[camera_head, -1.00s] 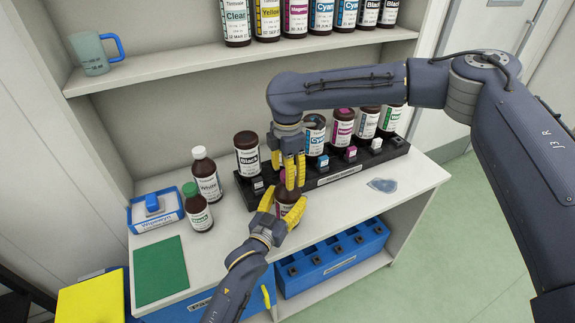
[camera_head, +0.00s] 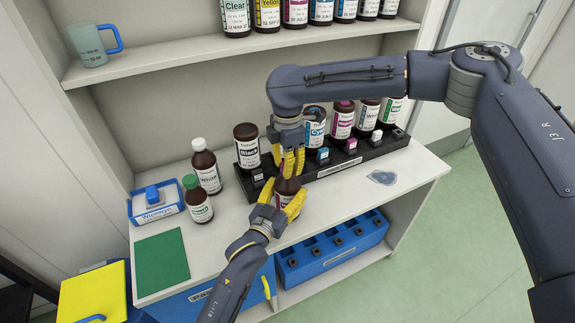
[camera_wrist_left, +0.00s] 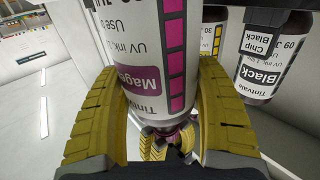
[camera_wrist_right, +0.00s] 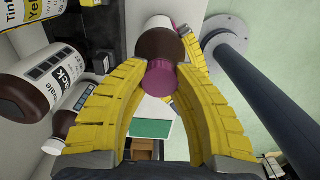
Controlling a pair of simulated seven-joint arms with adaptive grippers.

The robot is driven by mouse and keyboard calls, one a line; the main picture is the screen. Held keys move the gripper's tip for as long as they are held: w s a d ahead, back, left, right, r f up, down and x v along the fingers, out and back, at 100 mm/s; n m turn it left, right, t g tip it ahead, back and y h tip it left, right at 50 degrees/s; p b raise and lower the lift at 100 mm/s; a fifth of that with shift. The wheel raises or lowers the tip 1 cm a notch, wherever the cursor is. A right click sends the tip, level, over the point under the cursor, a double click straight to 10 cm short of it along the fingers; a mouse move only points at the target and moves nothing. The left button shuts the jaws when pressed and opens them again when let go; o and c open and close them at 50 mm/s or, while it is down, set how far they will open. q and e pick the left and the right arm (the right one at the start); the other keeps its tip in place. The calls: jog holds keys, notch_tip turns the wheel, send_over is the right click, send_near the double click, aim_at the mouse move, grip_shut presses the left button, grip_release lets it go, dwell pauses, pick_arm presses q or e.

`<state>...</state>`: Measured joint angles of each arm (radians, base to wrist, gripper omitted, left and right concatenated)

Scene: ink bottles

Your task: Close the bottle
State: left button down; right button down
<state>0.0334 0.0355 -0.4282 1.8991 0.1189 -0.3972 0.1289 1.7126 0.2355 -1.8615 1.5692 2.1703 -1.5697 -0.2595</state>
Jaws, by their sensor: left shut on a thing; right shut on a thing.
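A brown ink bottle with a magenta label (camera_wrist_left: 150,60) is held in my left gripper (camera_head: 283,203), whose yellow fingers close on its sides. The bottle (camera_head: 288,188) is roughly upright in the head view, at the front of the bench. My right gripper (camera_head: 288,160) is directly above it, pointing down. In the right wrist view a magenta cap (camera_wrist_right: 160,78) sits between my right fingers, in line with the bottle top (camera_wrist_right: 158,45). The cap is at the bottle's neck; I cannot tell whether it is screwed tight.
A black rack (camera_head: 340,166) with bottles and small chips stands close behind. A white-capped bottle (camera_head: 206,168) and a green-capped bottle (camera_head: 198,202) stand left, near a blue tray (camera_head: 142,216) and green mat (camera_head: 162,266). A clear puddle-like piece (camera_head: 382,177) lies right.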

jog(key=c, duration=1.1)
grip_release()
jog(key=shift+o, duration=0.2)
notch_tip(320, 180, up, 12)
pick_arm(q)
jog(key=shift+c, duration=0.4)
grip_release()
